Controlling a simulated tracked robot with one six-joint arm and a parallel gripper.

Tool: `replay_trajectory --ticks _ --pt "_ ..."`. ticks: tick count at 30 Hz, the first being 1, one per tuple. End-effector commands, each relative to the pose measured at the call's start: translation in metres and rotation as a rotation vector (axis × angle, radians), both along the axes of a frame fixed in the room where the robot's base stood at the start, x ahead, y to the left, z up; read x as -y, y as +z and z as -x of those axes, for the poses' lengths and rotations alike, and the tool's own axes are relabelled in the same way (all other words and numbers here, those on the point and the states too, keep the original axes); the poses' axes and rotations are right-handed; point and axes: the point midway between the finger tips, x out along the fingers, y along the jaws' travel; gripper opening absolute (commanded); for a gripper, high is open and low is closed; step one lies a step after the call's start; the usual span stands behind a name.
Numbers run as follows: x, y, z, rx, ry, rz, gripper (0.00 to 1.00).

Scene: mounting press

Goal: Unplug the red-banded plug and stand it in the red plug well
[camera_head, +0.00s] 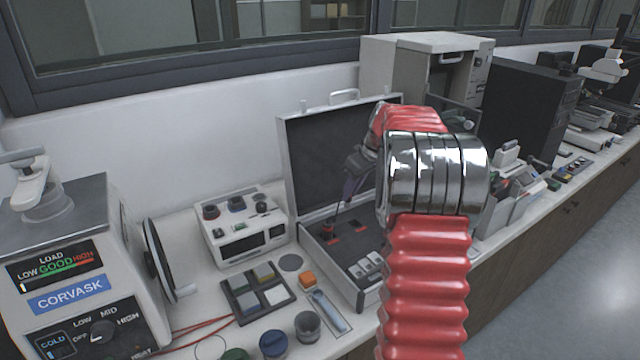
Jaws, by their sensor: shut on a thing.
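My gripper (338,208) reaches down and left into the open case (366,303), with its dark fingers close together. It is shut on a small dark plug with red on it (327,229), at the left of the case's dark panel. The view is too small to tell whether the plug is seated or lifted clear. A white box (240,226) left of the case carries round dark pieces on top, one reddish (210,212). I cannot tell for sure which is the red plug well. My arm hides part of the case.
The case lid (335,150) stands open behind my gripper. A CORVASK machine (70,265) is at left; a wall and windows are behind.

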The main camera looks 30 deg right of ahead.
Motion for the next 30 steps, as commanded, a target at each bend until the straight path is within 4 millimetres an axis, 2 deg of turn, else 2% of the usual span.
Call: replay_trajectory --ticks 3,6,20,30 --pt "0.016 -0.003 0.016 0.000 -0.026 0.001 0.00" --pt "0.021 -0.005 0.022 0.000 -0.034 0.002 0.00" --pt "0.021 -0.007 0.023 -0.001 -0.035 0.002 0.00" --pt "0.021 -0.027 0.023 -0.002 -0.035 0.001 0.00"
